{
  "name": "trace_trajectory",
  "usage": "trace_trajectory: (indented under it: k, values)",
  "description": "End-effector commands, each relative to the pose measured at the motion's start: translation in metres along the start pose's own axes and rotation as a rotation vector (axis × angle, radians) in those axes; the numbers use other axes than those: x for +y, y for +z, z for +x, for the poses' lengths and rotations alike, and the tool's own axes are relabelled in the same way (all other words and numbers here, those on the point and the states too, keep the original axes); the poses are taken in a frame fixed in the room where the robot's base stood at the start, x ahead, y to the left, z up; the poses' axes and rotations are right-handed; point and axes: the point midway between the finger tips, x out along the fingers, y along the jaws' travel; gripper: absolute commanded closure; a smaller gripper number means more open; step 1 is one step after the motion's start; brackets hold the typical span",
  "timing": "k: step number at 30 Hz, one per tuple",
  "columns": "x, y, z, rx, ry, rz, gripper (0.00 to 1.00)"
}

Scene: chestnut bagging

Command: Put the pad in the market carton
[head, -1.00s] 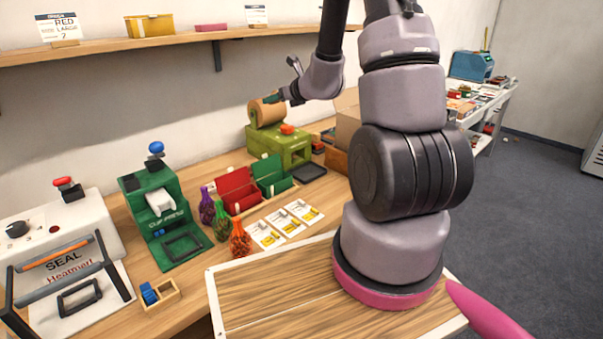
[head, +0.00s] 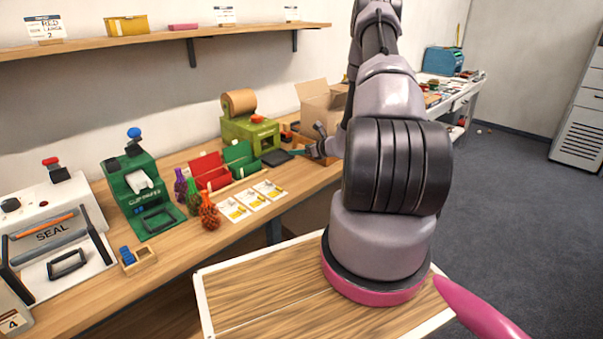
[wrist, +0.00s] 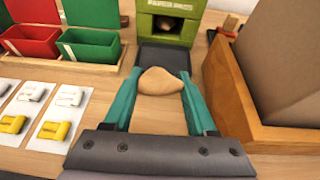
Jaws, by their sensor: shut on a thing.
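The pad is a tan, crumpled lump of paper (wrist: 160,82) in the wrist view, between the teal fingers. My gripper (wrist: 160,88) is shut on it. In the head view my gripper (head: 299,152) is low over the bench, right of the black tray; the pad cannot be made out there. The carton (head: 318,100) is an open brown cardboard box at the back of the bench, partly hidden by my arm. In the wrist view a large brown panel (wrist: 283,55) at the right may be part of it.
The green paper machine (head: 250,133) with its kraft roll stands left of the carton. A wooden edge (wrist: 228,90) is close at the right of my gripper. Red (head: 208,170) and green bins, white cards (head: 234,209) and filled net bags (head: 209,211) are to the left.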

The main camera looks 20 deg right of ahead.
Motion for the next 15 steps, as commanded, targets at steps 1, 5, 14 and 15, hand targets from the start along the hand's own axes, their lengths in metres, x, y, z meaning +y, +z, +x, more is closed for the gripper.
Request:
trace_trajectory:
  k: [1,5,14,15]
  values:
    - [0.001,-0.011,0.004,0.001,0.001,0.004,0.94]
    - [0.001,-0.027,0.011,0.000,0.000,0.003,0.94]
    - [0.001,-0.056,0.022,0.001,-0.001,0.003,0.94]
    - [0.001,-0.061,0.025,0.001,-0.001,0.003,0.94]
